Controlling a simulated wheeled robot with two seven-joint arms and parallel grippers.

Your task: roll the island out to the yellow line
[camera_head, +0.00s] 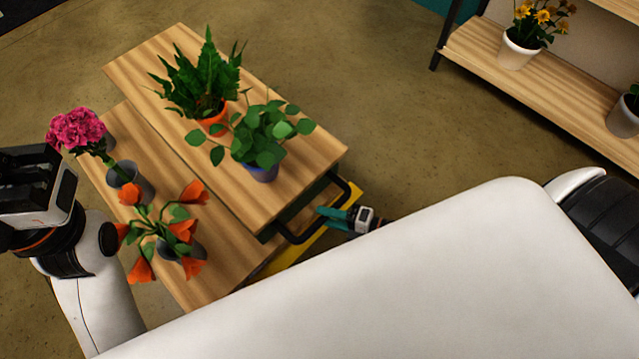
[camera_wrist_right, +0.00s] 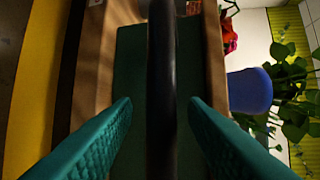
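The island (camera_head: 290,200) is a wooden two-level unit carrying potted plants. A black bar handle (camera_head: 338,184) sticks out of its near right end. My right gripper (camera_head: 325,214) has teal fingers and is at this handle. In the right wrist view the handle (camera_wrist_right: 161,60) passes between the two spread fingers, with a gap on each side. A yellow strip (camera_head: 355,193) shows by the handle end of the island, partly hidden by it. It also shows in the right wrist view (camera_wrist_right: 38,90). My left gripper (camera_head: 30,180) is at the left edge; its finger opening is unclear.
On the island stand a fern (camera_head: 200,78), a leafy plant in a blue pot (camera_head: 262,172), pink flowers (camera_head: 76,130) and orange flowers (camera_head: 183,230). A wooden shelf (camera_head: 490,60) with pots stands at the upper right. Bare floor (camera_head: 400,110) lies between it and the island.

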